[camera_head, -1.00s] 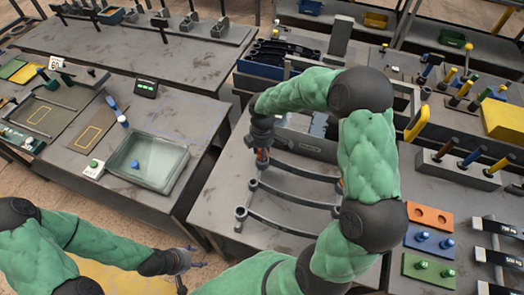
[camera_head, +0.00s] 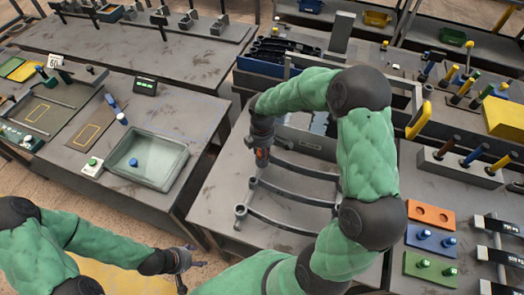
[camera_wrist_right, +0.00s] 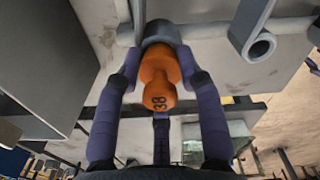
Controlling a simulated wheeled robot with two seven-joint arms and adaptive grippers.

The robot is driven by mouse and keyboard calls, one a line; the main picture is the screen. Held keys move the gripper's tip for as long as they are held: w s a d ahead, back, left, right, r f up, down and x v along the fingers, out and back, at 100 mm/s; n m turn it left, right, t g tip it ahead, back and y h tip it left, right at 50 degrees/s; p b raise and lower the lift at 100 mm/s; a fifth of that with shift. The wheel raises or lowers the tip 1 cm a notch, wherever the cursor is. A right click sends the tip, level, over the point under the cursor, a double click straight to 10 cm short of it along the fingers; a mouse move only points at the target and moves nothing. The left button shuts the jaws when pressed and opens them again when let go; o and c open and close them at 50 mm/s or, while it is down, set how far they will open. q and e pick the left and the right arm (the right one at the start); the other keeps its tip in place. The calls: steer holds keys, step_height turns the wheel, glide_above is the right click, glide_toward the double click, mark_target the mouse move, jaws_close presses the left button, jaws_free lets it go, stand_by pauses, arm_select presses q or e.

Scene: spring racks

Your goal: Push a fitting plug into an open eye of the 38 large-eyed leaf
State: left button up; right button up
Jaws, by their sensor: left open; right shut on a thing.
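My right gripper (camera_wrist_right: 159,68) is shut on an orange plug (camera_wrist_right: 160,92) marked 38, which shows in the right wrist view. A grey round eye (camera_wrist_right: 160,32) lies directly beyond the plug. I cannot tell whether the plug is inside it. In the head view this gripper (camera_head: 262,155) points down over the left ends of several curved dark leaves. The front leaf (camera_head: 285,222) shows its left eye (camera_head: 240,211); another leaf (camera_head: 300,196) lies behind it. Their right ends are partly hidden by my right arm. My left gripper (camera_head: 182,267) is open and empty at the lower middle.
An orange plug block (camera_head: 430,215) has bare holes; a blue block (camera_head: 430,240) and a green block (camera_head: 429,270) hold plugs. A tray (camera_head: 170,180) with a blue piece stands on the left table. A blue-edged bin stands behind the leaves.

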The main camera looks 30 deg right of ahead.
steer(key=shift+f, duration=0.25)
steer(key=o, duration=1.5)
steer(key=shift+r, duration=0.1)
steer(key=shift+r+p, duration=2.65)
steer(key=shift+r, duration=0.8)
